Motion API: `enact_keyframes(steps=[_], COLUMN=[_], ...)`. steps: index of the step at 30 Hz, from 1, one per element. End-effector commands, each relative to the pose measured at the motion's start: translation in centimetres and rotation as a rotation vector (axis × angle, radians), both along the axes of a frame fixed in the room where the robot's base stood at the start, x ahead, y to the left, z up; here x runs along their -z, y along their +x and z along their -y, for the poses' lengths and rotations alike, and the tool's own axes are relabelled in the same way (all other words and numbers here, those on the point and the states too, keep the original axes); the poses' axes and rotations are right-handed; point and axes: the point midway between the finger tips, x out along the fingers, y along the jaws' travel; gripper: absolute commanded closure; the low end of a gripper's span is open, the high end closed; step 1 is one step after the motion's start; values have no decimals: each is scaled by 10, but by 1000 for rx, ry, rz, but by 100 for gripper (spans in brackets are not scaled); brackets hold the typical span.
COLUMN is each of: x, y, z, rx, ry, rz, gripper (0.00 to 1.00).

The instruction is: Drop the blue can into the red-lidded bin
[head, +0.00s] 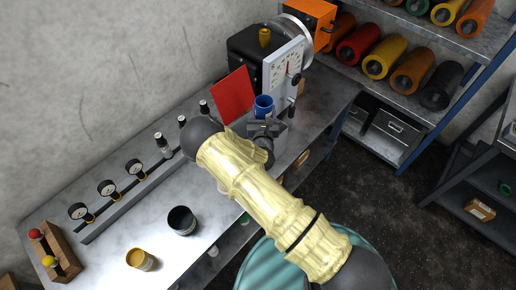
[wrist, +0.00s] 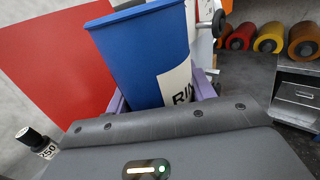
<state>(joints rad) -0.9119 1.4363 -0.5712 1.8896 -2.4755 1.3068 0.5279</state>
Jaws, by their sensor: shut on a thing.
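The blue can (head: 263,104) is held by my gripper (head: 263,122) at the back of the bench. In the wrist view the blue can (wrist: 145,55) fills the upper middle, with a pale label, between lilac finger pads of my gripper (wrist: 165,95). My gripper is shut on it. The red lid (head: 232,95) stands raised just left of the can; the red lid also fills the left of the wrist view (wrist: 50,70).
A machine with a white dial panel (head: 284,68) stands close behind and right of the can. Black-capped bottles (head: 163,144) and gauges (head: 107,188) line the wall side. A dark cup (head: 182,220) and yellow cup (head: 141,259) stand on the bench (head: 105,240).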

Motion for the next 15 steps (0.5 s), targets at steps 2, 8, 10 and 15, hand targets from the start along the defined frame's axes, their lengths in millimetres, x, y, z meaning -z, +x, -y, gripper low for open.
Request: enact_keyframes(steps=[2, 8, 10, 15], x=[14, 22, 22, 21], y=[0, 0, 0, 0], z=[1, 1, 0, -1], rx=[2, 1, 0, -1], ry=[0, 0, 1, 0], rz=[1, 1, 1, 1], gripper=[78, 78, 78, 78])
